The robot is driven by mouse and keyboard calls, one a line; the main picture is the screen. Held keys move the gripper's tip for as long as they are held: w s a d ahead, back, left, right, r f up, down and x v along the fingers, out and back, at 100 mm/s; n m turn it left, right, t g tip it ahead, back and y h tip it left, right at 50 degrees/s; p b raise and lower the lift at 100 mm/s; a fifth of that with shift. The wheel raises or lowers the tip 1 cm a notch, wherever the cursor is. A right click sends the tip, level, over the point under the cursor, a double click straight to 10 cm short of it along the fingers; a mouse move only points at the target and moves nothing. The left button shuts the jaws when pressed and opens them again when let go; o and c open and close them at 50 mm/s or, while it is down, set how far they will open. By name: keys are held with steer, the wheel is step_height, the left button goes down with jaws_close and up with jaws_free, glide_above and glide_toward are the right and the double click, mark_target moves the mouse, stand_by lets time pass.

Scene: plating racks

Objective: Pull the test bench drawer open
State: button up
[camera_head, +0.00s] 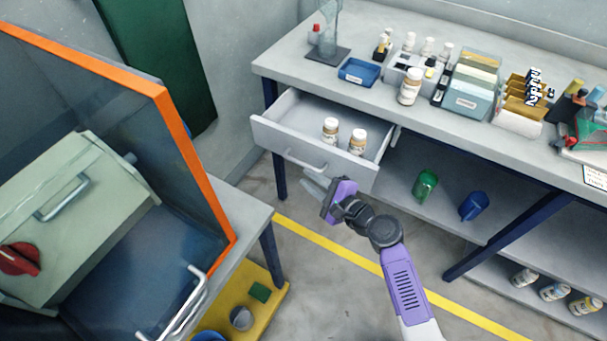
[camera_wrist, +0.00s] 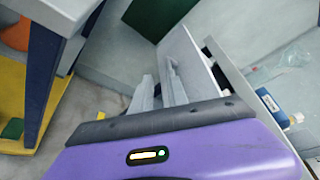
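The test bench (camera_head: 290,62) has its grey drawer (camera_head: 275,135) pulled out, showing the inside.
An orange-edged clear enclosure (camera_head: 180,125) on another table stands at the left. The bench top holds a blue tray (camera_head: 358,72), bottles and file boxes. A green cup (camera_head: 425,185) and a blue cup (camera_head: 473,206) are on the lower shelf. Floor between tables is clear.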

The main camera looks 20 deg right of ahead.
steer(key=shift+x, duration=1.85)
jaws_close()
steer(key=shift+s, duration=0.1)
jaws_free()
steer(key=v, duration=0.7)
steer(key=shift+s, duration=0.35)
steer(key=shift+d+r, duration=0.1)
